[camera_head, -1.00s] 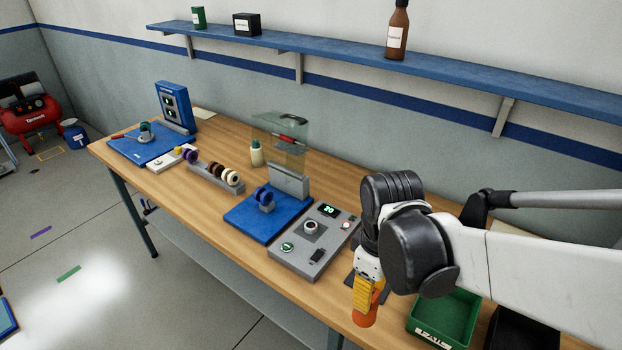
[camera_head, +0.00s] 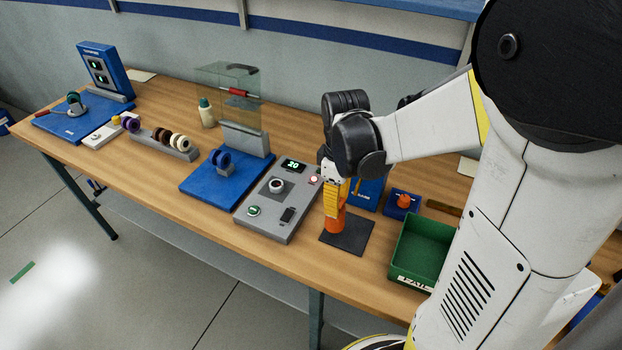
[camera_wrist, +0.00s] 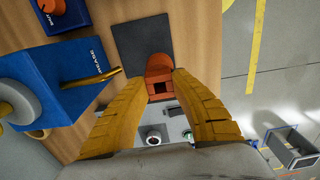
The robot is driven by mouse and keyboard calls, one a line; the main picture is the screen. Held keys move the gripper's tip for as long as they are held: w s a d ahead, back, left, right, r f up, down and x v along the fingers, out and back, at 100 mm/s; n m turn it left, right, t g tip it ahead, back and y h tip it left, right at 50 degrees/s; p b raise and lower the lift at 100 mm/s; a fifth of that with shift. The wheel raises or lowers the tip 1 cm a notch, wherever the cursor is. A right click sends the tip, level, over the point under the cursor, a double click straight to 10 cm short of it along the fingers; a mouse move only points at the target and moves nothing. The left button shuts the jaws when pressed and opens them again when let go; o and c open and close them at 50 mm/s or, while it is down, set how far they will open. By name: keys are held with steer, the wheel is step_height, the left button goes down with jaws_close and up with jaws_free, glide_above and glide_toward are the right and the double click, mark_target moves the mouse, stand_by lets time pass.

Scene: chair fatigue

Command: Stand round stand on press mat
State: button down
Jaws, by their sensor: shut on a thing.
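My gripper (camera_head: 338,207) points down with its yellow fingers closed around an orange piece (camera_head: 333,223), which looks like the round stand. In the wrist view the orange piece (camera_wrist: 159,75) sits between the fingertips and shows a dark square opening. A dark square mat (camera_head: 347,234), perhaps the press mat, lies on the table below it. In the wrist view the orange piece overlaps the edge of the dark mat (camera_wrist: 143,42). I cannot tell whether the piece touches the mat.
A grey control box (camera_head: 276,206) stands just left of the mat. A green bin (camera_head: 397,262) is at right. A blue-based guarded fixture (camera_head: 205,186) stands further left.

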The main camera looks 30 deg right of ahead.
mark_target(333, 225)
steer(key=shift+f+b, duration=0.75)
steer(key=shift+f, duration=1.2)
steer(key=shift+f, duration=0.2)
steer(key=c, duration=1.1)
jaws_free()
steer(key=shift+r, duration=0.1)
steer(key=shift+c, duration=0.2)
